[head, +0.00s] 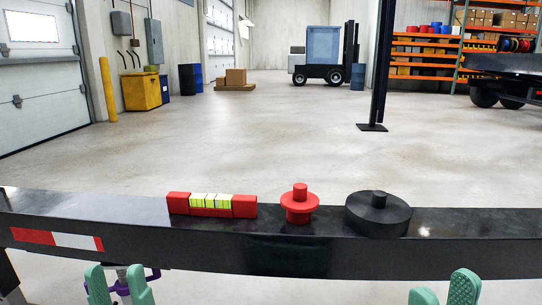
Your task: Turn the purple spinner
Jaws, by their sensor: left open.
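The purple spinner (153,275) shows only in part, below the front edge of the black trailer beam at the lower left. A thin purple arm and a bit of grey metal show beside and between my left fingers; the rest is hidden. My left gripper (117,277) has green fingers, spread apart, in front of the spinner. I cannot tell whether they touch it. My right gripper (445,284) is at the lower right, its green fingers apart and nothing seen between them, far from the spinner.
The black beam (480,245) spans the view above both grippers. On it stand a red and yellow-green block (245,206), a red knob-like piece (299,205) and a black disc (378,215). A black post (380,80) and open concrete floor lie beyond.

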